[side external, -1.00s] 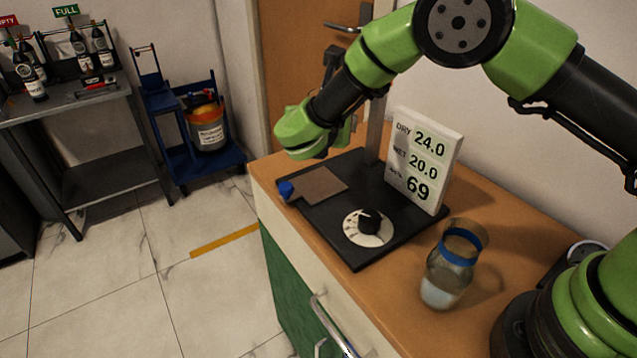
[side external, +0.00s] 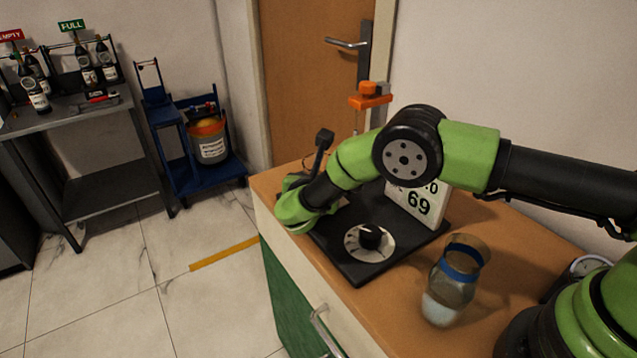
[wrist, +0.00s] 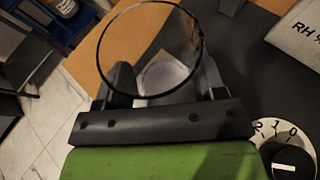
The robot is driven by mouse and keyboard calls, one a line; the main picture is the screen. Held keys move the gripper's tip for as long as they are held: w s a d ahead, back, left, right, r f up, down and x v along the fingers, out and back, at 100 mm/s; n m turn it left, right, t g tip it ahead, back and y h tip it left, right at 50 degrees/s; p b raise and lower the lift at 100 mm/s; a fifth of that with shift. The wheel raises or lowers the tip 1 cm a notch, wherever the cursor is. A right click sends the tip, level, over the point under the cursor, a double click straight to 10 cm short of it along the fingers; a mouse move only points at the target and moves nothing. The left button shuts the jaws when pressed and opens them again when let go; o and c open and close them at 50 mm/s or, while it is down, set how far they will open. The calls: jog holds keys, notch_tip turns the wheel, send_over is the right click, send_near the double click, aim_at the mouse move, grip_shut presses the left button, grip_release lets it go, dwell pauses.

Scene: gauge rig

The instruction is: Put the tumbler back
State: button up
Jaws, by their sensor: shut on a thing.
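A clear glass tumbler (wrist: 150,48) shows in the wrist view, with its round dark-edged rim toward the camera. My gripper (wrist: 166,78) is shut on it, one finger on each side. A pale round area shows through the glass between the fingers. In the side view my gripper (side external: 299,205) is low over the left end of the black rig base (side external: 361,269). The tumbler is hidden there behind the gripper and wrist. I cannot tell whether the tumbler touches the surface below it.
A dial (side external: 370,241) sits on the base beside a white readout board (side external: 417,204), partly covered by my arm. A glass jar with a blue band (side external: 455,279) stands at the right. An orange part (side external: 370,96) tops the upright behind. The bench's left edge is close.

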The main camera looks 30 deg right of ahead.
jog(key=shift+f, duration=0.2)
jog(key=o, duration=1)
jog(key=shift+r, duration=0.15)
jog(key=shift+s+a+r, duration=0.15)
jog(key=shift+a+r, duration=0.05)
jog(key=v, duration=1.1)
jog(key=shift+s+a, duration=0.2)
